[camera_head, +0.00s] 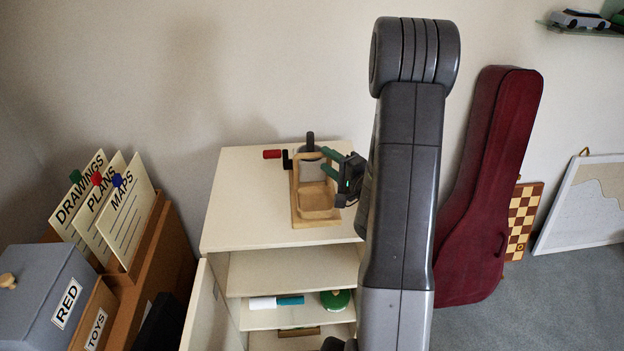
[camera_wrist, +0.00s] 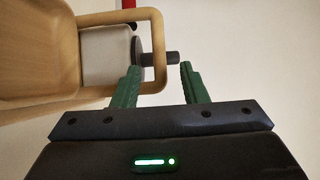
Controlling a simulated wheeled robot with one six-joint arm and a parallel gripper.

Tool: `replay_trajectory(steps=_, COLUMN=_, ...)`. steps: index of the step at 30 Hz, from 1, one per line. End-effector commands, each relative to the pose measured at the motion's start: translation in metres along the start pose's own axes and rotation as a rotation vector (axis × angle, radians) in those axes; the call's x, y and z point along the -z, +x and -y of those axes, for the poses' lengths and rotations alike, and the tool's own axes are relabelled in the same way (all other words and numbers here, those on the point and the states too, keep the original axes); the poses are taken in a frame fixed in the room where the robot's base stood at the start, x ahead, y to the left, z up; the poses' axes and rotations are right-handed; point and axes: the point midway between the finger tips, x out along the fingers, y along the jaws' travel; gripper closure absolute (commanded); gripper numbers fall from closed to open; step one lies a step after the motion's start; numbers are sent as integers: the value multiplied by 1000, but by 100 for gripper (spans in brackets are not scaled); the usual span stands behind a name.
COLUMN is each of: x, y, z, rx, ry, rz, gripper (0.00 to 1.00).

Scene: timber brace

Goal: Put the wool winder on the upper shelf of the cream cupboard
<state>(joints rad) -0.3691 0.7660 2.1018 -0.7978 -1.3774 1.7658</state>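The wool winder (camera_head: 316,197) stands on top of the cream cupboard (camera_head: 246,212). It has a wooden frame, a grey drum, a dark rod and a crank with a red handle. My gripper (camera_head: 324,161) is open at its upper right side, green fingers pointing at it. In the wrist view, the wool winder's wooden frame (camera_wrist: 88,18) fills the upper left. The frame's end and the dark rod lie just beyond the tips of my gripper (camera_wrist: 159,68); contact cannot be told. The upper shelf (camera_head: 285,272) looks bare where visible; my arm hides its right part.
The cupboard door (camera_head: 203,312) stands open at left. A white-and-teal tube (camera_head: 276,302) and a green roll (camera_head: 335,299) lie on the shelf below. A file box (camera_head: 160,245) and grey box (camera_head: 45,290) stand left. A red instrument case (camera_head: 487,190) leans right.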

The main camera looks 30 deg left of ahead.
Motion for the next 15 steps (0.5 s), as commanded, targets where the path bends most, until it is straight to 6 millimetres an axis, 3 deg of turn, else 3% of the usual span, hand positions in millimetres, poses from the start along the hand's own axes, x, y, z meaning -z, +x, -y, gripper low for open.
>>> replay_trajectory(steps=6, x=1, y=34, z=0, rx=0, ry=-1, rz=3, gripper=60)
replay_trajectory(steps=15, x=1, y=41, z=-1, rx=0, ry=0, rz=1, gripper=60)
